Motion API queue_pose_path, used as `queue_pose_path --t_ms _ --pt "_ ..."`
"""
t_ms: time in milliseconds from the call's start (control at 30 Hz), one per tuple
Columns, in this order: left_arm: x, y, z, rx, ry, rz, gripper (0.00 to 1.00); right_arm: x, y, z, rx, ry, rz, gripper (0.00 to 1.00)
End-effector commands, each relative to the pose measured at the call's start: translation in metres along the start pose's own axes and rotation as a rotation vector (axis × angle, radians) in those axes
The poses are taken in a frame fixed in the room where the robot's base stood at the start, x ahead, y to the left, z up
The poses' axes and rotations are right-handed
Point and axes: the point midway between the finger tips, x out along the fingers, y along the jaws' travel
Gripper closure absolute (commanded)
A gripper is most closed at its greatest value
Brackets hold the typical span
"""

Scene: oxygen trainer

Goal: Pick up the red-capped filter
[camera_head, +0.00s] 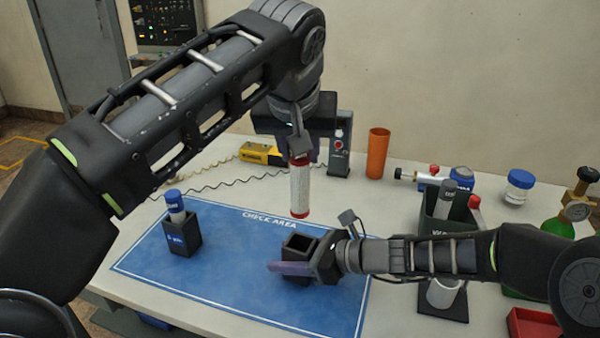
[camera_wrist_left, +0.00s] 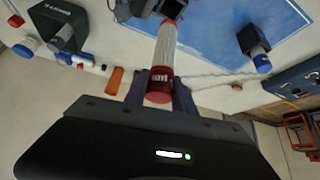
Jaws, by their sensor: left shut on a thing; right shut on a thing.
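The red-capped filter (camera_head: 300,188) is a white cylinder with red ends. My left gripper (camera_head: 301,158) is shut on its upper end and holds it upright above the blue mat (camera_head: 225,275). In the left wrist view the filter (camera_wrist_left: 168,48) runs away from between the fingers (camera_wrist_left: 160,92). The filter's lower end is apart from the holder.
A blue-capped filter (camera_head: 175,201) stands in another black holder (camera_head: 182,238) at the mat's left. Behind are a yellow device (camera_head: 261,154), an orange cup (camera_head: 378,153) and a blue-lidded jar (camera_head: 519,186). A dark green bin (camera_head: 438,211) stands behind my right arm.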

Motion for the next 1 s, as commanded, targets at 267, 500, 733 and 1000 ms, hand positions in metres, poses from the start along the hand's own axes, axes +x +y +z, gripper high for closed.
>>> queue_pose_path --t_ms 267,500,733,1000 --pt "-0.015 0.001 -0.008 0.003 0.009 0.0 1.0 0.0 0.0 0.0 0.0 0.0 0.0 0.93" --pt "-0.016 0.001 -0.009 0.002 0.009 0.001 1.0 0.0 0.0 0.0 0.0 0.0 0.0 0.93" --pt "-0.016 0.001 -0.009 0.002 0.009 0.0 1.0 0.0 0.0 0.0 0.0 0.0 0.0 0.93" --pt "-0.016 0.0 -0.009 0.002 0.009 0.0 1.0 0.0 0.0 0.0 0.0 0.0 0.0 0.44"
